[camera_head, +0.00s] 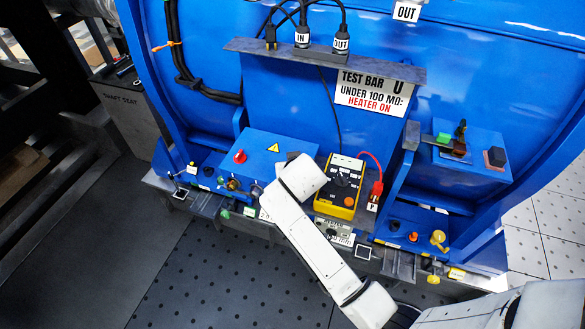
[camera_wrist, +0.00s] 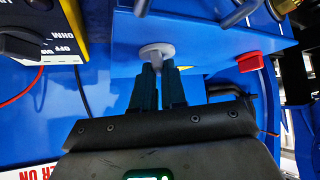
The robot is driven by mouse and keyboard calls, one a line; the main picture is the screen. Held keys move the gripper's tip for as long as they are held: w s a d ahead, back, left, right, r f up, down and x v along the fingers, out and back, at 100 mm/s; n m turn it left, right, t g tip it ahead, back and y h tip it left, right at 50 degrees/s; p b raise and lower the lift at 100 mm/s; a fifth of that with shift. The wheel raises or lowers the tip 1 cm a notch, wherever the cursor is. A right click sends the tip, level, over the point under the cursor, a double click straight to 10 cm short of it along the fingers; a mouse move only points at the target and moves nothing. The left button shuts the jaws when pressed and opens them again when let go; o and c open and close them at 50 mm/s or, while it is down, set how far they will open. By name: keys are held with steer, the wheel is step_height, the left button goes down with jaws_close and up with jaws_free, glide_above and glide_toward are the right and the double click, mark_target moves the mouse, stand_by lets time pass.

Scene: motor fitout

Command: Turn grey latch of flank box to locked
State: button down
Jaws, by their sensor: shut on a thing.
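The grey latch (camera_wrist: 157,50) is a small rounded knob on the face of the blue flank box (camera_wrist: 122,60), in the upper middle of the wrist view. My gripper (camera_wrist: 158,68) has its two dark fingers closed on it from below in the picture. Its turn angle against any locked mark cannot be read. In the head view the flank box (camera_head: 262,142) carries a red button and a yellow warning triangle. There my white arm covers its right part, and the latch and fingertips are hidden.
The red button (camera_wrist: 250,62) is right of my fingers in the wrist view. A yellow tester (camera_head: 338,188) with a red lead stands right of the box. Several knobs (camera_head: 232,184) sit along the box's lower front. A test bar sign (camera_head: 372,92) hangs above.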

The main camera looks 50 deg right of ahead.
steer(key=m+g+b, duration=0.1)
steer(key=m+g+h+b, duration=0.1)
steer(key=m, duration=0.1)
steer(key=m+g+h+b, duration=0.1)
steer(key=m, duration=0.1)
steer(key=shift+w+a+f+g+b, duration=0.1)
steer(key=shift+a+f+g+b, duration=0.1)
steer(key=shift+f+g+b, duration=0.15)
steer(key=shift+m, duration=0.4)
steer(key=c, duration=1.2)
jaws_free()
steer(key=shift+w+r, duration=0.1)
steer(key=shift+r, duration=0.05)
steer(key=shift+a+r, duration=0.2)
steer(key=shift+r, duration=0.05)
steer(key=b+v, duration=0.1)
steer(key=v, duration=0.9)
steer(key=shift+a+f, duration=0.1)
steer(key=shift+a, duration=0.15)
